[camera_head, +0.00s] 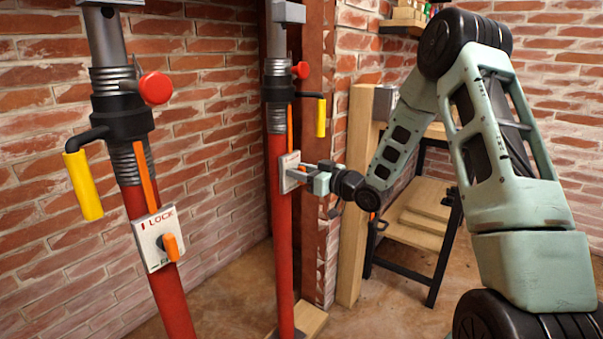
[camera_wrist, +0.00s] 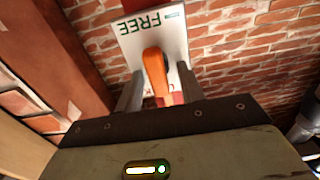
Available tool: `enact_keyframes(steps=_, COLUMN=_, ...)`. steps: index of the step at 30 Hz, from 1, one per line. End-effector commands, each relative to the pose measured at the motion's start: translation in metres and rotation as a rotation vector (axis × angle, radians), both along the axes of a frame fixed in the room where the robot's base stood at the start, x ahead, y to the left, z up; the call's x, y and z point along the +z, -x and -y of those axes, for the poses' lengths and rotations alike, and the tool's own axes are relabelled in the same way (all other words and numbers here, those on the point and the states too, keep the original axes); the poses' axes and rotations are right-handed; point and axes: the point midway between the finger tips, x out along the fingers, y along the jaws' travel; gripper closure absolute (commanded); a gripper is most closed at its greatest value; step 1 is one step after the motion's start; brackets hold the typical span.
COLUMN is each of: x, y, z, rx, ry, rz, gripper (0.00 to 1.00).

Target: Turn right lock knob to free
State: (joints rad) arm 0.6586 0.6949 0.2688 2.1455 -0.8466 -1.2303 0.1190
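The right lock plate (camera_head: 289,182) is on the right red post (camera_head: 280,230). In the wrist view the white plate (camera_wrist: 128,45) shows the word FREE upside down, with an orange knob (camera_wrist: 155,72) standing out from it. The knob's long side runs roughly up and down in that view, slightly tilted. My gripper (camera_head: 304,174) is at this plate. In the wrist view my gripper (camera_wrist: 159,88) has one finger on each side of the knob, with visible gaps, so it looks open. The LOCK end of this plate is not readable.
The left red post (camera_head: 164,290) carries a LOCK plate (camera_head: 149,240) with an orange knob and a yellow handle (camera_head: 83,186). The right post has a yellow handle (camera_head: 321,117) above my gripper. A wooden post (camera_head: 352,200) and a bench (camera_head: 415,215) stand to the right.

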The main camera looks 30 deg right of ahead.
Motion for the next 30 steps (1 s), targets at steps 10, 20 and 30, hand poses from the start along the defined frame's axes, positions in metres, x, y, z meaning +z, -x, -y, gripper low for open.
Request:
enact_keyframes(steps=10, x=0.0, y=-0.0008, z=-0.0003, rx=0.0, ry=0.0, rz=0.0, gripper=0.84)
enact_keyframes(steps=20, x=0.0007, y=-0.0006, z=0.0, rx=0.0, ry=-0.013, rz=-0.006, gripper=1.0)
enact_keyframes(steps=30, x=0.003, y=-0.001, z=0.0021, rx=-0.001, ry=-0.168, rz=-0.064, gripper=1.0)
